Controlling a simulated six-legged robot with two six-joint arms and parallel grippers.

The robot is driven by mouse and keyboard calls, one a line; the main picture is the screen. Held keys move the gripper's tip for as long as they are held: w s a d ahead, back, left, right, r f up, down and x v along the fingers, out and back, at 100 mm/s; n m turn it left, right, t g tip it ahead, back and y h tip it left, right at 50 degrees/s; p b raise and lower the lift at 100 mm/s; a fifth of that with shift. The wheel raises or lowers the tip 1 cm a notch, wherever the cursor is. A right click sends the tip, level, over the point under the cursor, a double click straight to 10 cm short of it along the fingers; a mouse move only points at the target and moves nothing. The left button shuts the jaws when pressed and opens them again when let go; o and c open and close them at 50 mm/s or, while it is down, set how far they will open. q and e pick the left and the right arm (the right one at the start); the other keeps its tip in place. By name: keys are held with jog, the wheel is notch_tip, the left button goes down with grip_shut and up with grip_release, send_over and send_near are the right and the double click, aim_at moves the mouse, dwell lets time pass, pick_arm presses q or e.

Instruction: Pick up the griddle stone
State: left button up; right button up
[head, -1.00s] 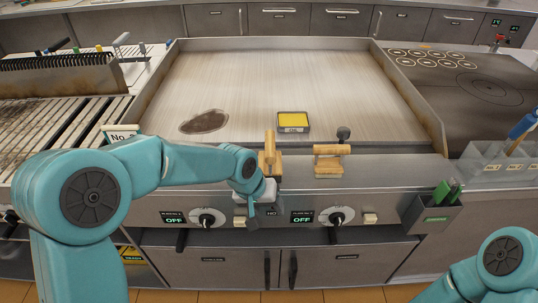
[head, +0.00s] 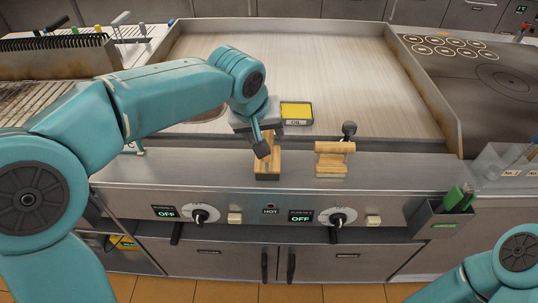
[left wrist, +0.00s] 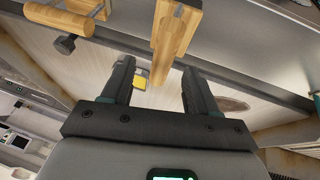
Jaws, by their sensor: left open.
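Two wooden-handled tools stand on the front ledge of the griddle, and I cannot tell for sure which is the griddle stone. The left wooden tool (head: 267,170) also shows in the left wrist view (left wrist: 172,35). The right wooden tool (head: 331,160) has a dark knob and shows in the left wrist view too (left wrist: 72,25). My left gripper (head: 262,146) is open and empty, above and by the left tool, partly covering it in the head view. In the left wrist view its fingers (left wrist: 157,70) point toward the left tool, which lies beyond the tips.
A yellow-topped box (head: 296,112) sits on the griddle plate (head: 330,65) behind the ledge. My arm hides most of a dark stain, seen in the left wrist view (left wrist: 230,103). A holder with green-handled tools (head: 445,212) hangs at the front right. Knobs line the front panel.

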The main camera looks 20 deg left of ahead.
pick_arm(q)
jog(key=shift+x, duration=0.75)
jog(key=shift+w+f, duration=0.1)
jog(key=shift+f, duration=0.35)
jog(key=p+x, duration=0.1)
jog(key=x, duration=0.4)
jog(key=shift+a, duration=0.15)
grip_shut()
jog(key=shift+r, duration=0.1)
